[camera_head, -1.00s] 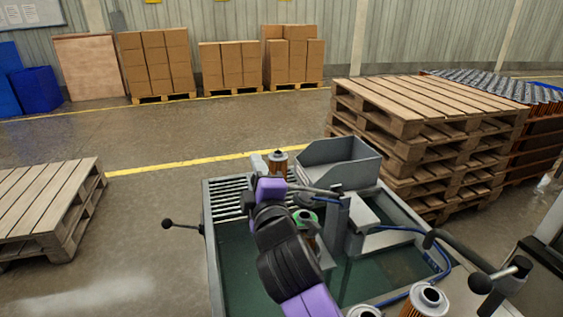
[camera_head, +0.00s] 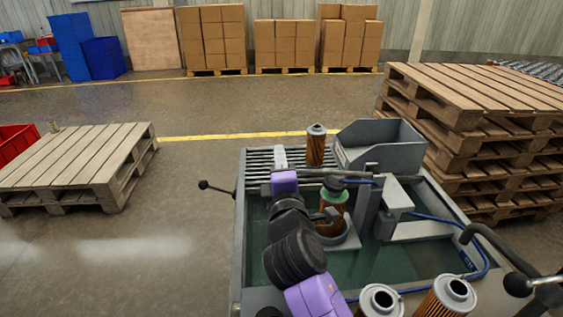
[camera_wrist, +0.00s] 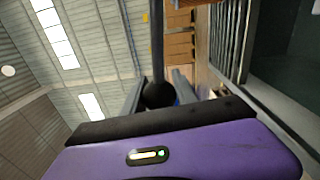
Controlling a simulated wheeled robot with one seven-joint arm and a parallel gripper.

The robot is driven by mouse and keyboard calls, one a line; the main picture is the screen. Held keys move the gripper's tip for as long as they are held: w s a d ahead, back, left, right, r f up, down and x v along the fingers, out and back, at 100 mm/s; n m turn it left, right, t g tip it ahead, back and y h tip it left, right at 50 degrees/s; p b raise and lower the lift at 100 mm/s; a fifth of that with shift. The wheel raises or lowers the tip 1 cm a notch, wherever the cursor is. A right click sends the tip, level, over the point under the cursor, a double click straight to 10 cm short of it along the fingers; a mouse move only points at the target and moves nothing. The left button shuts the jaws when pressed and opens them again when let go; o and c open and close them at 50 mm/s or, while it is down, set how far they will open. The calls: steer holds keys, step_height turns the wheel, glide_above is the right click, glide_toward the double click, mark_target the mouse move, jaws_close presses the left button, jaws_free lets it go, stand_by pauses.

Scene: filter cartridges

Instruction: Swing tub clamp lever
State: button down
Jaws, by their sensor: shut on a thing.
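The tub (camera_head: 240,235) stands in front of me with dark green liquid inside. A cartridge with a green top ring (camera_head: 333,197) stands upright in a holder in the tub, partly behind my arm. The clamp lever (camera_head: 318,171) is a dark bar running from a post at the tub's middle leftward above this cartridge. My gripper (camera_head: 280,157) is at the lever's left end. In the wrist view, my gripper (camera_wrist: 158,88) is shut on the lever's black ball knob (camera_wrist: 159,94), with the rod leading away upward between the fingers.
Another cartridge (camera_head: 316,148) stands on the slatted rack beside a grey bin (camera_head: 382,148). Two cartridges (camera_head: 380,301) (camera_head: 447,296) stand at the near edge. A black-knobbed handle (camera_head: 204,185) sticks out left. Stacked pallets (camera_head: 470,100) stand right, a low pallet (camera_head: 80,165) left.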

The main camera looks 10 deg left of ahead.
steer(key=c, duration=1)
jaws_free()
steer(key=shift+r, duration=0.1)
steer(key=shift+o, duration=0.2)
steer(key=v, duration=0.7)
steer(key=shift+s, duration=0.35)
steer(key=shift+d, duration=0.15)
steer(key=shift+s+p, duration=0.15)
steer(key=shift+p, duration=0.15)
steer(key=p+v, duration=0.2)
steer(key=v, duration=0.6)
steer(key=shift+s+d+f, duration=0.15)
steer(key=shift+s+f, duration=0.05)
steer(key=shift+s, duration=0.1)
steer(key=shift+p, duration=0.5)
